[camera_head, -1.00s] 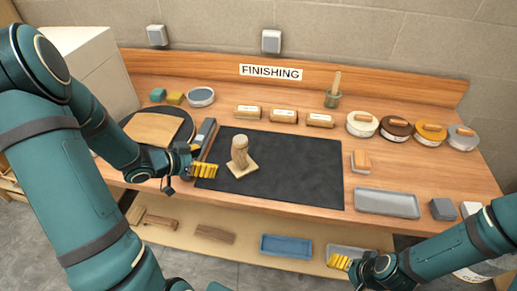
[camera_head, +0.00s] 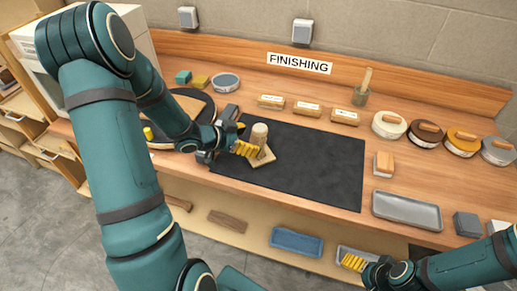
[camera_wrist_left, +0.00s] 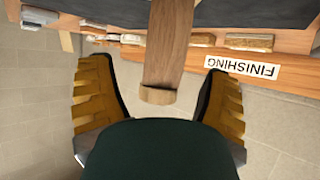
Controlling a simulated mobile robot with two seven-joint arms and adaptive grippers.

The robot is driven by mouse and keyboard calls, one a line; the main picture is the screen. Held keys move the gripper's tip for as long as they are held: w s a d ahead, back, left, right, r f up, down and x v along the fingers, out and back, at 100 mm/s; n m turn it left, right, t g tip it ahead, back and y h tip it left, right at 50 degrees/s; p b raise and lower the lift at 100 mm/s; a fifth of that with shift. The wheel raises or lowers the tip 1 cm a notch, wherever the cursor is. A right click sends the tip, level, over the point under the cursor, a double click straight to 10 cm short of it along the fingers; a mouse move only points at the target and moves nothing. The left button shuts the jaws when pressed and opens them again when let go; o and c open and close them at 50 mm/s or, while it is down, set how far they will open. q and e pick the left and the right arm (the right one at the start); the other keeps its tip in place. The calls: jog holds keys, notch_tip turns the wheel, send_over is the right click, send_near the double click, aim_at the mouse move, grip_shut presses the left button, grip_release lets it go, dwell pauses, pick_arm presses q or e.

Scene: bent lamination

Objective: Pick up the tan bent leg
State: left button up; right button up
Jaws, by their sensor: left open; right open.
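The tan bent leg (camera_head: 260,133) stands on a pale square wooden base on the dark mat (camera_head: 310,165). My left gripper (camera_head: 246,149) is at the leg and partly covers its lower part in the head view. In the left wrist view, the leg (camera_wrist_left: 168,45) comes down between the two open yellow-padded fingers of my left gripper (camera_wrist_left: 160,82), with a visible gap on each side. My right gripper (camera_head: 352,262) is open and empty, low at the front by the lower shelf, away from the leg.
A round dark turntable (camera_head: 197,100) with a tan board is left of the mat. Labelled wooden blocks (camera_head: 308,108), a brush cup (camera_head: 361,97) and round tins (camera_head: 390,125) line the back. A grey tray (camera_head: 407,211) lies at right. Most of the mat is clear.

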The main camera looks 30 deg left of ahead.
aim_at(253, 139)
pick_arm(q)
jog(key=x, duration=0.4)
jog(key=shift+w+f+b, duration=0.15)
jog(key=shift+w+b, duration=0.2)
grip_shut()
